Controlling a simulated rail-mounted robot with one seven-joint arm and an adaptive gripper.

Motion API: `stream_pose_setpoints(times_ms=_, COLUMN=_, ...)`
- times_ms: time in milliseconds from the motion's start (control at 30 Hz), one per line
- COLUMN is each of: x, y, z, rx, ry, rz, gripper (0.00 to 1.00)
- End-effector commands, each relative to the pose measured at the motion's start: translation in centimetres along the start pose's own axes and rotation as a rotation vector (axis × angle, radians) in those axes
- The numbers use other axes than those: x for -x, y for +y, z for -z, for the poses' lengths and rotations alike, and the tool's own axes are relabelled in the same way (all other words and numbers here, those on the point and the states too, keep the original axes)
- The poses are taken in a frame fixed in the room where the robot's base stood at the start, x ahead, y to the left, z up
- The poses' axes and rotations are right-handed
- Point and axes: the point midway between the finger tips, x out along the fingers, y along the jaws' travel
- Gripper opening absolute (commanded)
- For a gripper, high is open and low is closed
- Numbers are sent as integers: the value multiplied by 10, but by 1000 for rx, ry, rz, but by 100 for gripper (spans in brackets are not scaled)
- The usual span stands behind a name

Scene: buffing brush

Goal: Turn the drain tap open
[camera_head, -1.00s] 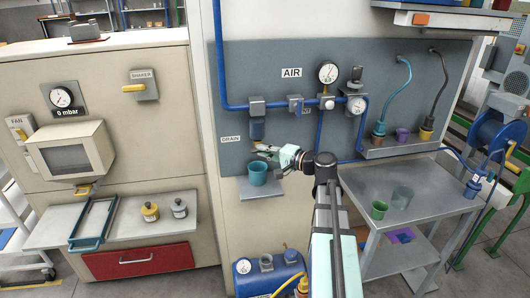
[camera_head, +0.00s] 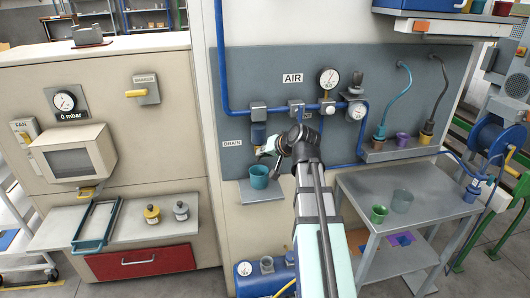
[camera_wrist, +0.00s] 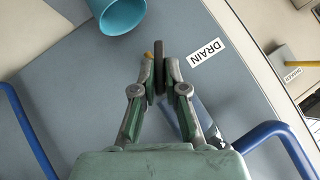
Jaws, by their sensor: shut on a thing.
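The drain tap sits under the blue filter bowl (camera_head: 258,134), next to the DRAIN label (camera_head: 232,143). In the wrist view a dark, narrow lever (camera_wrist: 158,64), which looks like the tap's handle, stands between my fingertips. A small brass-coloured bit (camera_wrist: 148,56) shows beside it. My gripper (camera_wrist: 159,78) is shut on this lever. In the head view my gripper (camera_head: 267,151) reaches the tap from the right, and my wrist hides part of it. A teal cup (camera_head: 259,177) stands below the tap. I cannot tell how far the tap is turned.
The cup stands on a small grey shelf (camera_head: 256,195) on the wall panel. A blue air pipe (camera_head: 222,60) runs down and across the panel. A metal cart (camera_head: 365,190) with cups on it stands at right.

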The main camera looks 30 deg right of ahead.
Motion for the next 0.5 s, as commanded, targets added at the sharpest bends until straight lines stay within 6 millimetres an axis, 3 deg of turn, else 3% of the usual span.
stream_pose_setpoints(times_ms=500, x=-2, y=-8, z=1, rx=301, ry=4, rz=-295, gripper=0)
